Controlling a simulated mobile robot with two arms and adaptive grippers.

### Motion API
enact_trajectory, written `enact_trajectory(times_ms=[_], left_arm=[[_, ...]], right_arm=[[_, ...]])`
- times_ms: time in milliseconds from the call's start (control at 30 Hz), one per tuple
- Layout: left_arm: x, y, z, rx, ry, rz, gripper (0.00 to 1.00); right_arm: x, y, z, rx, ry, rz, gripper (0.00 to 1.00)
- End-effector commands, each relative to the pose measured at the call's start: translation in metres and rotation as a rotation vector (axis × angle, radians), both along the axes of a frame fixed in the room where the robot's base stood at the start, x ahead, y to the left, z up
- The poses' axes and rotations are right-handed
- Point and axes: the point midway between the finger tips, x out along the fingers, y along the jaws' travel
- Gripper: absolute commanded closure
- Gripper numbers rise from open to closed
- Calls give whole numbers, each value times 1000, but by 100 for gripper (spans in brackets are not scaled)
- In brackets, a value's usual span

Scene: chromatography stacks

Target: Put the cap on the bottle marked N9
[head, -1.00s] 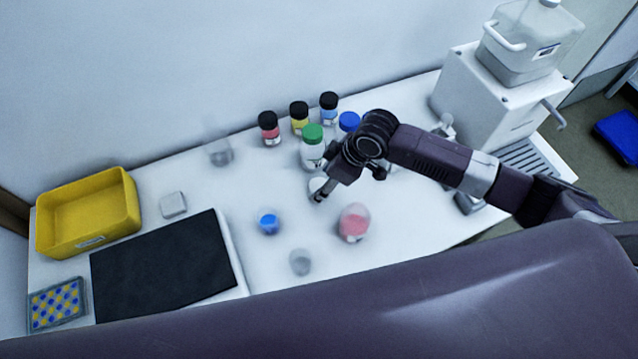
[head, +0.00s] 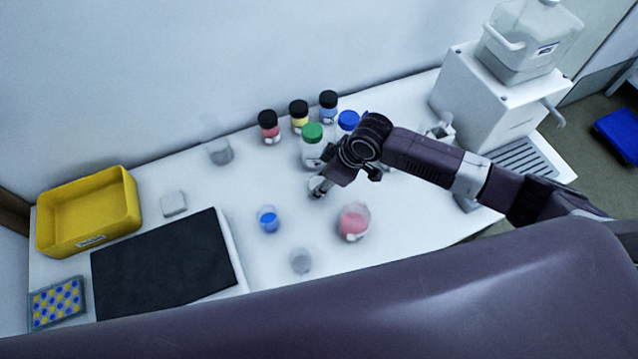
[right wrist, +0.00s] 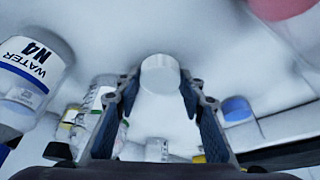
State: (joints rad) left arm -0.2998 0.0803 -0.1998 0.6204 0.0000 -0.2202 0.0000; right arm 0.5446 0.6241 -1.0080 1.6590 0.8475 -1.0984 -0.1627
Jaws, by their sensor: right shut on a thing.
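My right gripper (head: 320,190) is low over the middle of the table, in front of the green-capped bottle (head: 312,152). In the right wrist view its fingers (right wrist: 160,90) are closed around a round white cap (right wrist: 160,74). In the head view the gripper mostly hides the cap. A clear bottle marked WATER N4 (right wrist: 32,75) shows at the left of the right wrist view. I cannot read N9 on any bottle. A blue-capped bottle (head: 348,121) stands partly behind my right arm. My left gripper is not in view.
Bottles with black caps stand at the back: red (head: 269,130), yellow (head: 299,118), blue (head: 328,107). A pink-filled beaker (head: 354,222), a blue-filled beaker (head: 268,220) and an empty beaker (head: 301,261) stand near the gripper. A yellow bin (head: 132,215) and black mat (head: 160,265) are left.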

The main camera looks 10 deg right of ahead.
Motion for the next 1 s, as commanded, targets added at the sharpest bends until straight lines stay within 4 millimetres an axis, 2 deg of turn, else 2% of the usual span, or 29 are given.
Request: enact_trajectory(times_ms=[267,467,1000], left_arm=[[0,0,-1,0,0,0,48],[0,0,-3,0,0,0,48],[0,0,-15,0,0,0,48]], right_arm=[[1,0,6,0,-1,0,81],[1,0,32,1,-4,2,81],[2,0,166,2,-6,0,81]])
